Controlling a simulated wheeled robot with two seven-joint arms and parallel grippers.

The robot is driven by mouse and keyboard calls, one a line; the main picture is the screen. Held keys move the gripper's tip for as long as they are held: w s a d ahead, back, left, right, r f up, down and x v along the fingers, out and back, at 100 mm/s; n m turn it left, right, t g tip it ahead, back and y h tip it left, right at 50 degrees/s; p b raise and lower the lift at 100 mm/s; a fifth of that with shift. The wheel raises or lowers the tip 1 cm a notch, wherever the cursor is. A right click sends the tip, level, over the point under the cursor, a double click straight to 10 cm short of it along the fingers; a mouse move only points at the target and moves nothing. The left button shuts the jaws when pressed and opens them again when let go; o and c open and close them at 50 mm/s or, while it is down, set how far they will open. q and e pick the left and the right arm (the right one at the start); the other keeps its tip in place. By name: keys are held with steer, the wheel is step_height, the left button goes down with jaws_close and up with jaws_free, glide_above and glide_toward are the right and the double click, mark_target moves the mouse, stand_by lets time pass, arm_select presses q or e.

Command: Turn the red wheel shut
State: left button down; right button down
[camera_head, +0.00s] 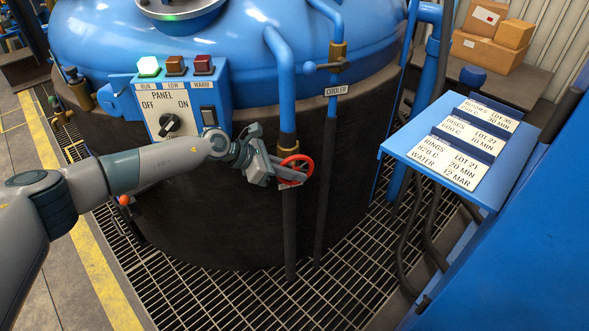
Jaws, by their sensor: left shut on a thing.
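The red wheel (298,162) is a small handwheel on a vertical pipe in front of the blue furnace. My left gripper (284,171) reaches in from the left and is shut on the wheel's left side. The fingers cover part of the wheel's rim and hub. Below the wheel a small pale label is partly hidden. The wheel's turn position cannot be told. My right gripper is not in view.
A control panel (184,108) with lamps and an OFF/ON knob is left of the wheel. A cooler pipe (328,160) stands close to its right. A blue stand (500,185) with lettered cards is at the right. Floor grating (230,290) lies below.

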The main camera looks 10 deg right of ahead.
arm_select(q)
steer(key=shift+w, duration=0.1)
steer(key=c, duration=1.8)
jaws_free()
steer(key=shift+o, duration=0.2)
steer(key=shift+a+r, duration=0.1)
steer(key=shift+a, duration=0.05)
steer(key=v, duration=1.7)
steer(key=shift+r+b, duration=0.2)
steer(key=shift+b, duration=0.2)
